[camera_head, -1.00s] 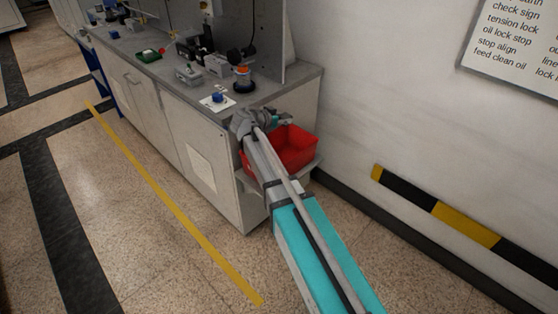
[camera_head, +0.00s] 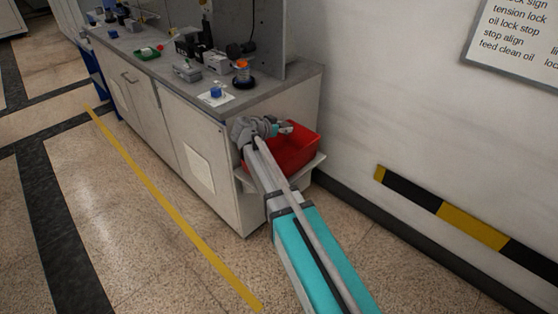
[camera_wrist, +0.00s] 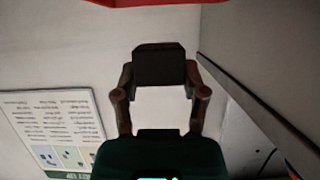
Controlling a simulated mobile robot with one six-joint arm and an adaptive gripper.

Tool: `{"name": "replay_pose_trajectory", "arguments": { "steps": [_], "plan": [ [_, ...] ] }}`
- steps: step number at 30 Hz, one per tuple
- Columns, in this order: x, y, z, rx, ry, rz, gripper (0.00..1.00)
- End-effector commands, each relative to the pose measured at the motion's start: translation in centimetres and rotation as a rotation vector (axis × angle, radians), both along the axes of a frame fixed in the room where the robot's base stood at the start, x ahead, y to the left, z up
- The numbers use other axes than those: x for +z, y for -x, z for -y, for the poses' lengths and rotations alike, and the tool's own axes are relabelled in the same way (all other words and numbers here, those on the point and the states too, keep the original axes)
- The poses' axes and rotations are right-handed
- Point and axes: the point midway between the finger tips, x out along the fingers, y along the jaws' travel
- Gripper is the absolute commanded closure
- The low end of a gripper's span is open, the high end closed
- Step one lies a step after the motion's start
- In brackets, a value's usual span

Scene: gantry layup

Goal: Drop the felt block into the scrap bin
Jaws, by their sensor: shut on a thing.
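The felt block (camera_wrist: 158,66) is a dark, nearly black block between the two fingers of my gripper (camera_wrist: 158,85) in the wrist view. My gripper is shut on it. In the head view my gripper (camera_head: 285,129) is small and hangs over the red scrap bin (camera_head: 302,150), near its back rim. The block cannot be made out there. The bin is an open red box on a ledge at the end of the cabinet, and my arm covers its left part. Its red rim also shows along the top of the wrist view (camera_wrist: 160,3), apart from the block.
The grey bench top (camera_head: 270,95) beside the bin holds a blue object on a white card (camera_head: 216,92), an orange-topped spool (camera_head: 243,75) and a green tray (camera_head: 147,54). A wall with a striped band (camera_head: 440,208) stands to the right. The floor at left is clear.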

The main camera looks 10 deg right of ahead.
Motion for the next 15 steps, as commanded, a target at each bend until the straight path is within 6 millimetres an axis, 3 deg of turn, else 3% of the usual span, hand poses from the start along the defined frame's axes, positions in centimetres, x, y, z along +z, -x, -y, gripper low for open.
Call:
{"name": "replay_pose_trajectory", "arguments": {
  "steps": [10, 11, 15],
  "plan": [
    [-0.07, 0.00, 0.03, 0.000, 0.000, 0.000, 0.68],
    [-0.07, 0.00, 0.03, 0.000, 0.000, 0.000, 0.39],
    [-0.08, 0.00, 0.04, 0.000, 0.000, 0.000, 0.13]
  ]
}}
